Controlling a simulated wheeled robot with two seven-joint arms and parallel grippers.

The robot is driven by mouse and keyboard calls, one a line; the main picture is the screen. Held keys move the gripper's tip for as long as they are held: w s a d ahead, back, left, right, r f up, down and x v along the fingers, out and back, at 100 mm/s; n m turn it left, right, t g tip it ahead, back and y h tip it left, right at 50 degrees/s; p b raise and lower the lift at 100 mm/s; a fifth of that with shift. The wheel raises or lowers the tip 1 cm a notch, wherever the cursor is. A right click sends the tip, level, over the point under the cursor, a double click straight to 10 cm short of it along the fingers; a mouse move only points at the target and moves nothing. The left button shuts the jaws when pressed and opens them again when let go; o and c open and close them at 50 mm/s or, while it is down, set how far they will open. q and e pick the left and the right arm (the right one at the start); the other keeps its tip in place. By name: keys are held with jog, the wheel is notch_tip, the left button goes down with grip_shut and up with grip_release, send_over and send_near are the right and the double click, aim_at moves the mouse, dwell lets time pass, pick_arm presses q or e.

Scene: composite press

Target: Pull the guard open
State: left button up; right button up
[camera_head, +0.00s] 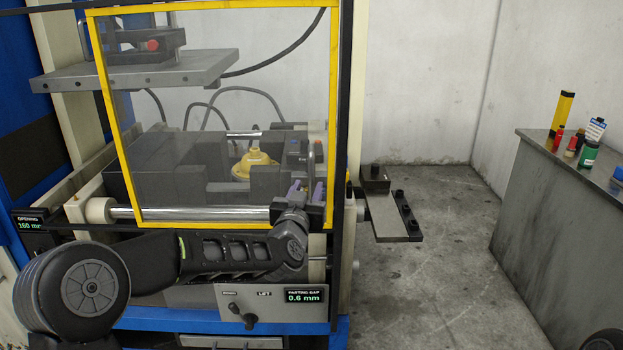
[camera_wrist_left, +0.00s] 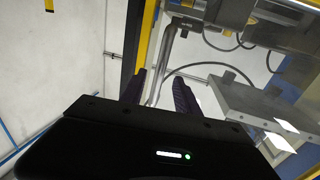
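The guard (camera_head: 333,90) is a clear panel in a yellow frame, standing across the front of the press. Its grey bar handle (camera_head: 318,152) is at the lower right side of the frame. My left gripper (camera_head: 306,190) is at the lower part of this handle. In the left wrist view, the handle (camera_wrist_left: 164,62) runs down between the two purple fingers of the left gripper (camera_wrist_left: 160,85). The fingers are apart, with a visible gap on the right side of the bar. Whether the left finger touches the bar is unclear. My right gripper is out of view.
Behind the guard are a grey upper plate (camera_head: 150,72), a yellow part (camera_head: 255,163) and dark blocks. A small shelf (camera_head: 392,222) juts out right of the press. A grey bench (camera_head: 560,215) with bottles stands at right. Open floor (camera_head: 450,220) lies between.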

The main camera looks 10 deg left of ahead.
aim_at(311, 182)
pick_arm(q)
jog(key=w+p, duration=0.1)
jog(key=w, duration=0.4)
jog(key=shift+a, duration=0.1)
grip_shut()
dwell(1.3)
